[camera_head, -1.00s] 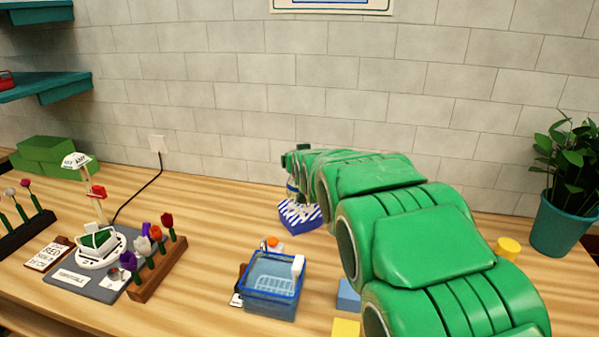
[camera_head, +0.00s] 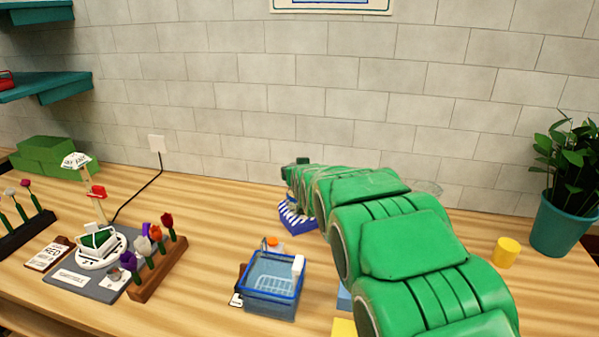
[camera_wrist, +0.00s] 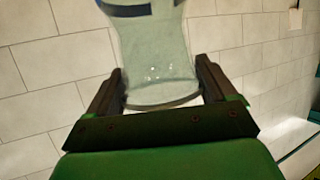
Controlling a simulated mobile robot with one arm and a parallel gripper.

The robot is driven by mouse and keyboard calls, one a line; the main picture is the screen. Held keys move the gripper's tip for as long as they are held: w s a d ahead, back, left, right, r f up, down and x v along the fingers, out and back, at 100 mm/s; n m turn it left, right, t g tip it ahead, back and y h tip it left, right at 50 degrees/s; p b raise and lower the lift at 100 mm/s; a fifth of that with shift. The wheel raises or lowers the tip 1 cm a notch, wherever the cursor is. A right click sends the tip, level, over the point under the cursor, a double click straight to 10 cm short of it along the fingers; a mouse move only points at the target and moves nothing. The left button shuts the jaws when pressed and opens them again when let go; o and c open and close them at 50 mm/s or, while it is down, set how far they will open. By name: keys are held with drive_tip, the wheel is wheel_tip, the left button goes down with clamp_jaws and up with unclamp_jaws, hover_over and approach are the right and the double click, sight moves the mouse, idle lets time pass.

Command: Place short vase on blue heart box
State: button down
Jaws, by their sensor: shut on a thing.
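A clear glass vase (camera_wrist: 155,55) with a dark blue band sits between the two dark fingers of my gripper (camera_wrist: 160,90) in the wrist view. The gripper is shut on it. A blue and white striped box (camera_head: 297,218) stands on the table below the far end of my arm. The arm covers part of it, so I cannot tell whether it is heart-shaped or whether the vase touches it.
A blue basin (camera_head: 271,287) stands in front of the box. A wooden rack (camera_head: 160,270) with flowers is at left. A yellow cylinder (camera_head: 507,252) and a potted plant (camera_head: 563,220) are at right. A faint glass outline (camera_head: 427,187) shows behind my arm. The brick wall is close behind.

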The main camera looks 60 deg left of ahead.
unclamp_jaws()
drive_tip(key=shift+f, duration=0.1)
drive_tip(key=v, duration=0.3)
drive_tip(key=shift+s+d+r, duration=0.1)
drive_tip(key=shift+d+r, duration=0.2)
drive_tip(key=shift+r, duration=0.05)
drive_tip(key=v, duration=0.8)
